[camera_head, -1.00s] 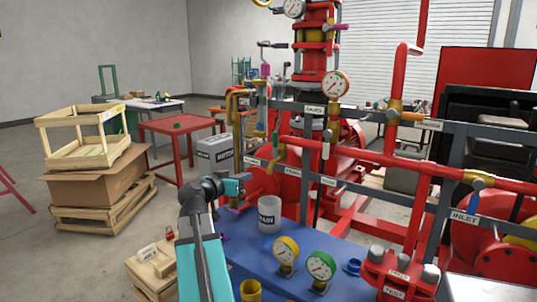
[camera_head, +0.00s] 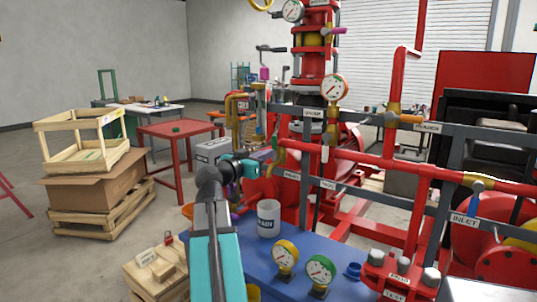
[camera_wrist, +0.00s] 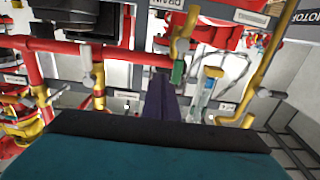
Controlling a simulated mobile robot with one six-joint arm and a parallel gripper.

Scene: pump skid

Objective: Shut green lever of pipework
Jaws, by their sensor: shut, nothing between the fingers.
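The green lever (camera_wrist: 178,71) shows in the wrist view. It hangs roughly upright below a brass valve on the pipework (camera_wrist: 180,46). My gripper (camera_wrist: 160,80) has its purple fingers closed together with nothing between them. In the wrist view the fingertips are just left of the green lever's lower end; I cannot tell whether they touch it. In the head view my gripper (camera_head: 265,155) points right at the left end of the red pipework. A small green part (camera_head: 274,142) shows just beyond its fingertips there, too small to make out well.
A blue bench (camera_head: 325,248) below holds a white drain pot (camera_head: 268,218), a yellow gauge (camera_head: 286,255) and a green gauge (camera_head: 320,270). A grey frame rail (camera_head: 375,124) crosses the pipework to the right. A red table (camera_head: 175,131) and wooden crates (camera_head: 85,214) stand at left.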

